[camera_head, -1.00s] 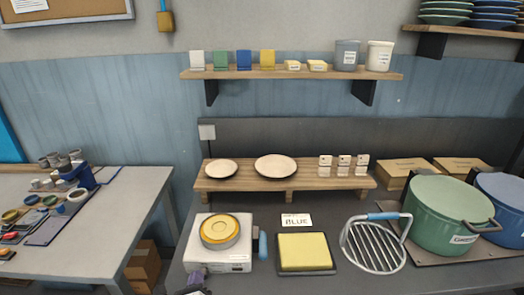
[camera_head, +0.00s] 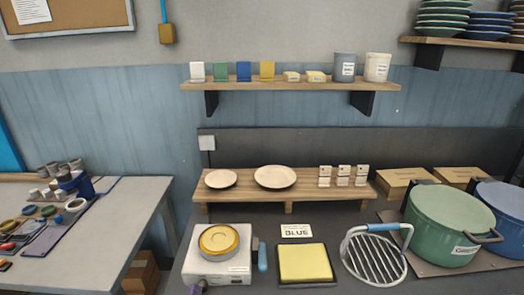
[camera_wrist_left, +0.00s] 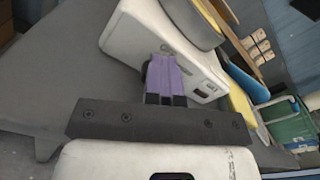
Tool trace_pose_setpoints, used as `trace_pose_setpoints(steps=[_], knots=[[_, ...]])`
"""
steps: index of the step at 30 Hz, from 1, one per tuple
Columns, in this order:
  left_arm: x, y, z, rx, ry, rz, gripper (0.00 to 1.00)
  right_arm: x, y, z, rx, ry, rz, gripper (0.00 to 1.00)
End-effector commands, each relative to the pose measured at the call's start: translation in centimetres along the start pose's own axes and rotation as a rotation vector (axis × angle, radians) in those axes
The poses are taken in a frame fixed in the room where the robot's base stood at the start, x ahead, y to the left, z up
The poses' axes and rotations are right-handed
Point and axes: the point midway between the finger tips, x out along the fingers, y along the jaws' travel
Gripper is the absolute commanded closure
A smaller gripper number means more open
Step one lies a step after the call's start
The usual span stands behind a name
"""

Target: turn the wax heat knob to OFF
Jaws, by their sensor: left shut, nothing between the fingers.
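The wax heater is a white box (camera_head: 216,268) on the dark counter, with a round yellow wax pan (camera_head: 219,240) on top. My left gripper (camera_head: 198,289) shows only as a small purple and dark part at the bottom edge, by the heater's front left corner. In the left wrist view its purple fingers (camera_wrist_left: 165,78) are shut with nothing between them, close against the white heater (camera_wrist_left: 155,35). The heat knob cannot be made out clearly; the fingers may cover it, and its setting cannot be read. My right gripper is out of view.
A yellow block in a dark tray (camera_head: 305,264), a BLUE card (camera_head: 296,231) and a wire rack (camera_head: 376,258) stand to the right. A blue handle (camera_head: 262,256) is close beside the heater. Plates stand on a low wooden shelf (camera_head: 290,190) behind; a green pot (camera_head: 448,226) is farther right.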

Motion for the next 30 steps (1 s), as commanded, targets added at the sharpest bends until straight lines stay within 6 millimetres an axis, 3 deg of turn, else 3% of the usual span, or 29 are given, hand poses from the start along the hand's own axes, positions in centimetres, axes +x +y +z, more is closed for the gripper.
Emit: trace_pose_setpoints(steps=[1,7,30], knots=[[0.05,0.81,-0.41,0.005,0.009,0.017,1.00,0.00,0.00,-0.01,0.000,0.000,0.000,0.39],[0.07,1.13,-0.39,0.004,0.007,0.018,1.00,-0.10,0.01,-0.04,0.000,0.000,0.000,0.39],[0.15,1.16,0.52,0.004,0.004,0.016,1.00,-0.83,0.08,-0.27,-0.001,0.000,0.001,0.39]])
